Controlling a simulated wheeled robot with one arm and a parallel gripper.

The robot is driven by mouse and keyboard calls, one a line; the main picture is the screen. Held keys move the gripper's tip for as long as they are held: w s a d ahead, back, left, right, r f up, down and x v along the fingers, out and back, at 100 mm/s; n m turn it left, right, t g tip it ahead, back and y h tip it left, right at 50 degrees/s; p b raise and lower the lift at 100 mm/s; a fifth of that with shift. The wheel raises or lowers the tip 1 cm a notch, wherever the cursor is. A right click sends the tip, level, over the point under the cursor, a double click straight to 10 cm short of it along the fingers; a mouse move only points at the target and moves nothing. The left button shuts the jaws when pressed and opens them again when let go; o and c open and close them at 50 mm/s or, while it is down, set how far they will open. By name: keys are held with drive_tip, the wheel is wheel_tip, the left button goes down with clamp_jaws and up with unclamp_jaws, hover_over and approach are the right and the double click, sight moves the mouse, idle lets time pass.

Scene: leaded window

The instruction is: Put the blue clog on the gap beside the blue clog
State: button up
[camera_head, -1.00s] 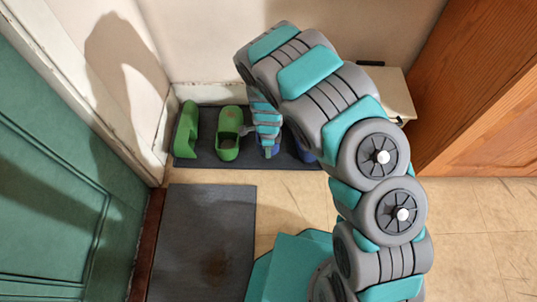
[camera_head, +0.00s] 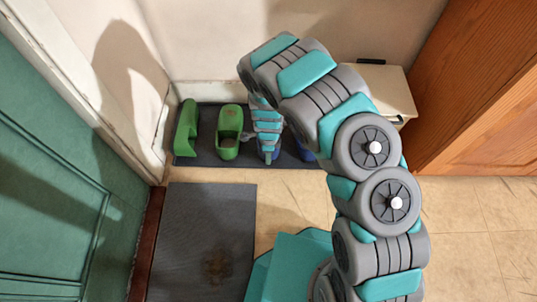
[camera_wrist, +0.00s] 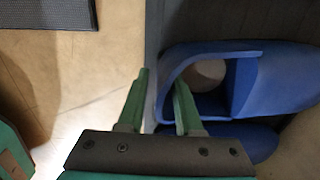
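A blue clog (camera_wrist: 275,80) lies on the dark mat in the wrist view, its opening facing the camera. A second blue clog (camera_wrist: 240,142) is beside it, partly hidden by the first clog and my gripper. In the head view one blue clog (camera_head: 306,154) shows beside my arm, mostly hidden by it. My gripper (camera_head: 268,158) points down over the mat. In the wrist view its two green fingers (camera_wrist: 161,88) are apart, at the heel end of the first clog. The heel rim shows between them; contact cannot be told.
Two green clogs stand left of my gripper on the shoe mat (camera_head: 205,162): one upright (camera_head: 229,130), one on its side (camera_head: 187,128). A grey doormat (camera_head: 205,235) lies in front. A wall is behind, a pale cabinet (camera_head: 385,88) at right.

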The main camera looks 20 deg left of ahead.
drive_tip(key=shift+o, duration=0.4)
wheel_tip(320, 180, up, 12)
drive_tip(key=shift+r+p, duration=0.15)
drive_tip(key=shift+p, duration=0.5)
drive_tip(key=shift+w+d+r, duration=0.1)
drive_tip(key=shift+d+r, duration=0.05)
drive_tip(key=shift+r, duration=0.05)
drive_tip(key=s+d+r+n, duration=0.3)
drive_tip(key=d+r, duration=0.5)
drive_tip(key=r, duration=0.2)
drive_tip(key=s+d+r+n, duration=0.2)
drive_tip(key=d+r+n, duration=0.1)
drive_tip(key=d+r, duration=0.65)
drive_tip(key=s+d+r+n+g, duration=0.1)
drive_tip(key=s+d+r+n, duration=0.3)
drive_tip(key=s, duration=0.7)
drive_tip(key=s+d+r+n, duration=0.5)
drive_tip(key=s+d+r, duration=0.1)
drive_tip(key=s, duration=0.5)
drive_tip(key=shift+s+d+r+g, duration=0.15)
drive_tip(key=shift+d+r+g, duration=0.25)
drive_tip(key=shift+r, duration=0.3)
